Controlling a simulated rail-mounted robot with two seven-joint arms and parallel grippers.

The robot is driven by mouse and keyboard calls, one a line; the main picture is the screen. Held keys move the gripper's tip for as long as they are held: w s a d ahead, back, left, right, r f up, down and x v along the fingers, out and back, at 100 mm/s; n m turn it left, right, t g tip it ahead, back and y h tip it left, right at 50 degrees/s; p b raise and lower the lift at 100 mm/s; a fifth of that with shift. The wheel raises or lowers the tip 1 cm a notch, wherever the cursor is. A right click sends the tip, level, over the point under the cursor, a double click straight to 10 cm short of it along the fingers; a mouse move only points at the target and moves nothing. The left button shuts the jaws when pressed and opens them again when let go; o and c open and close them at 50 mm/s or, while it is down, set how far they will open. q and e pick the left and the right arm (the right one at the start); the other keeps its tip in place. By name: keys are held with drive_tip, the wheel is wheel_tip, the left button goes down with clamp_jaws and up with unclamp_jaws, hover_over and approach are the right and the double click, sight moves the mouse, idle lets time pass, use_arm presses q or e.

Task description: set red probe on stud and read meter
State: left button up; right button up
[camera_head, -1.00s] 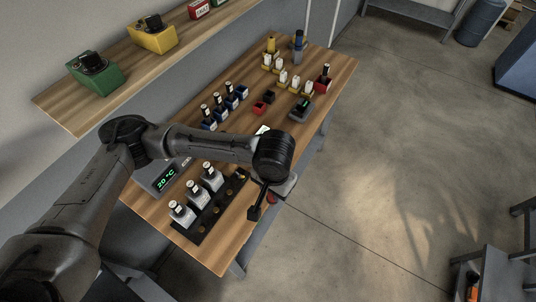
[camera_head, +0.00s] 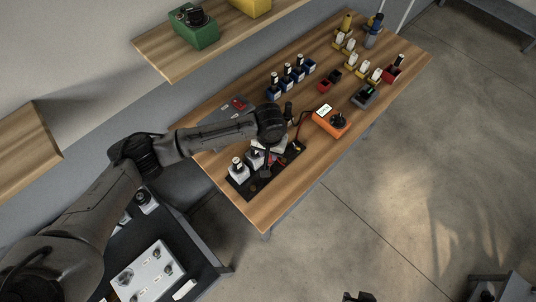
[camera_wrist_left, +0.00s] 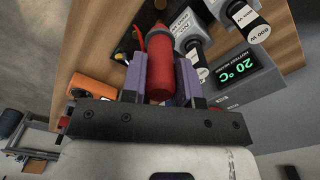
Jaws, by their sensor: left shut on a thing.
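The red probe (camera_wrist_left: 159,68) is in my left gripper (camera_wrist_left: 160,85), shut on it between two purplish fingers in the left wrist view. In the head view my left gripper (camera_head: 268,165) is low over the black strip (camera_head: 240,186) near the table's front edge, among the white units. I cannot tell whether the probe tip touches a stud; the tip is hidden. The orange meter (camera_head: 344,129), with a dial and a pale display, lies right of the gripper; its reading is too small to read. A dark red lead runs from the meter toward the gripper.
White-topped units (camera_head: 238,171) stand on the strip close to the gripper. A box with a green 20 °C display (camera_wrist_left: 240,72) is beside them in the wrist view. Blue-based units (camera_head: 274,93) stand behind. The table front, right of the strip, is clear.

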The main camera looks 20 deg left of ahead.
idle(0.3)
use_arm(q)
drive_tip(key=shift+r+p, duration=0.1)
drive_tip(key=shift+p, duration=0.25)
drive_tip(key=shift+s+f, duration=0.1)
drive_tip(key=shift+f, duration=1.6)
drive_tip(key=shift+f+b, duration=0.45)
drive_tip(key=shift+f, duration=0.85)
drive_tip(key=shift+p, duration=0.65)
drive_tip(key=shift+p, duration=0.5)
